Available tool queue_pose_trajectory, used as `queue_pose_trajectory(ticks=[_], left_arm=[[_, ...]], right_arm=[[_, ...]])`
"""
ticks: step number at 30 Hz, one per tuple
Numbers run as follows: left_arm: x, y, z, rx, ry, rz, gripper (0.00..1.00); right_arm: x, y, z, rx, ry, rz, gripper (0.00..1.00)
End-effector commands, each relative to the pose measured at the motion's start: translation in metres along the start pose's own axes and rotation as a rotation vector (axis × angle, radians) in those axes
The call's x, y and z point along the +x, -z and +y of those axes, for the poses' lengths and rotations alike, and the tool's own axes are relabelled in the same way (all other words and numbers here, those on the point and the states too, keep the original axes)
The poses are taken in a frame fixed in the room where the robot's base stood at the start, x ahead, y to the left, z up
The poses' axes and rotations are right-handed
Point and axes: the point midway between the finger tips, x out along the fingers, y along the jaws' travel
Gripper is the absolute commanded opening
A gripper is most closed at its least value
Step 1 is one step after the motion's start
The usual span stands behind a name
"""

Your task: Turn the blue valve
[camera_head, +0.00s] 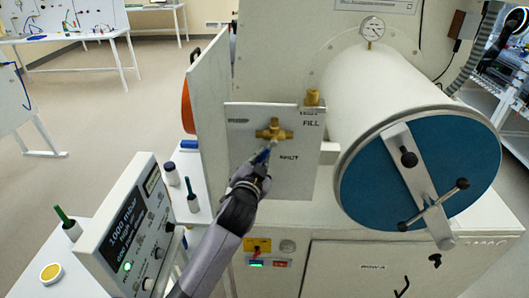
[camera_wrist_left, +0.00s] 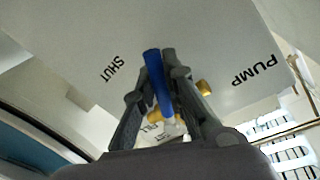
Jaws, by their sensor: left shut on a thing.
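The blue valve is a brass body (camera_head: 274,132) with a blue lever handle (camera_head: 263,153), on a light panel (camera_head: 236,150) beside the big cylinder. In the head view the handle points down and slightly left, near the SHUT label. My left gripper (camera_head: 260,164) reaches up from below and is shut on the handle. In the left wrist view the blue handle (camera_wrist_left: 158,82) lies between the two fingers of my left gripper (camera_wrist_left: 158,75), with the SHUT and PUMP labels on either side. The gripper partly hides the brass body there. My right gripper is not in view.
The cylinder's blue round door (camera_head: 425,150) with its clamp bar juts out at right. A gauge box (camera_head: 130,235) reading 1000 mbar stands at lower left, near pens and small bottles. A pressure gauge (camera_head: 372,28) tops the cylinder. Open floor lies at left.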

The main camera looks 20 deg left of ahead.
Motion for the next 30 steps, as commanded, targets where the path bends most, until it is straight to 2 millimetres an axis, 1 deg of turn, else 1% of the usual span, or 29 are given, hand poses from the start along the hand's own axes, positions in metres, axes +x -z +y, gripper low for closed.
queue_pose_trajectory(ticks=[1,4,18,19,28,30], left_arm=[[-0.0005,0.0019,-0.0023,0.017,0.0,-0.003,0.0],[-0.0006,0.0013,-0.0032,0.039,0.001,-0.007,0.0],[-0.0006,0.0005,-0.0032,0.055,0.001,-0.009,0.0],[-0.0006,0.0005,-0.0032,0.055,0.001,-0.009,0.12],[-0.0006,0.0004,-0.0032,0.054,0.001,-0.009,0.32],[-0.0006,0.0004,-0.0031,0.054,0.0,-0.009,0.32]], right_arm=[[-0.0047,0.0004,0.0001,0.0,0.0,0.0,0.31],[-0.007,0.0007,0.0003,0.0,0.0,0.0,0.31],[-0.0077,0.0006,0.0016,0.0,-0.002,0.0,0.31],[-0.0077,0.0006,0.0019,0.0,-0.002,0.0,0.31],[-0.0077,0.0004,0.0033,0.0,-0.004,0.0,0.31],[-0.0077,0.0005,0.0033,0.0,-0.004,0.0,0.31]])
